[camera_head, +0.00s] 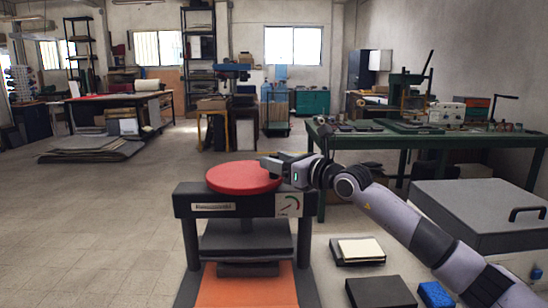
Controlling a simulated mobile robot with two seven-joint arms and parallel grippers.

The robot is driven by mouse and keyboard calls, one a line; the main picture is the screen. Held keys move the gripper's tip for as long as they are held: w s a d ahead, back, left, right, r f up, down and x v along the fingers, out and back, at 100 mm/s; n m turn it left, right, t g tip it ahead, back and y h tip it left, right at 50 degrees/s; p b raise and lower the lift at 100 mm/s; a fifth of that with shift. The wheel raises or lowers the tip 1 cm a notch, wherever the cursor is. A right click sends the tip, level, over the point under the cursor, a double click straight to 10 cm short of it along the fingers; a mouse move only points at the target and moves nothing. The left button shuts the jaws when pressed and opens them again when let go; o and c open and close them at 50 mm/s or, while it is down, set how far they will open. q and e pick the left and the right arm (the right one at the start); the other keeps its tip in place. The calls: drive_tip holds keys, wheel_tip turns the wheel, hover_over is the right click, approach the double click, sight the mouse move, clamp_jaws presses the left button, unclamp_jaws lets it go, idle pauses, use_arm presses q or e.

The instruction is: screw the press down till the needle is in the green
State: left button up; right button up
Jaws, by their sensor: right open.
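The press (184,203) stands at the centre front, with a dark frame and a round red wheel (236,177) lying flat on top. A small white dial gauge (289,204) is on the right of its front beam. The dial has a coloured arc, but the needle's place is too small to read surely. A grey plate (245,238) hangs between the posts, above a dark block on the orange base (250,290). My right gripper (268,163) is open at the wheel's right rear edge; whether it touches the rim I cannot tell. My left gripper is not in view.
A small tray with a cream pad (361,249), a dark flat block (380,292) and a blue block (436,294) lie right of the press. A large grey lidded box (480,208) stands at the right. A green workbench (430,140) is behind.

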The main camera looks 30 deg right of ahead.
drive_tip(key=shift+w+a, duration=0.15)
drive_tip(key=shift+w, duration=0.5)
drive_tip(key=shift+c, duration=0.3)
clamp_jaws()
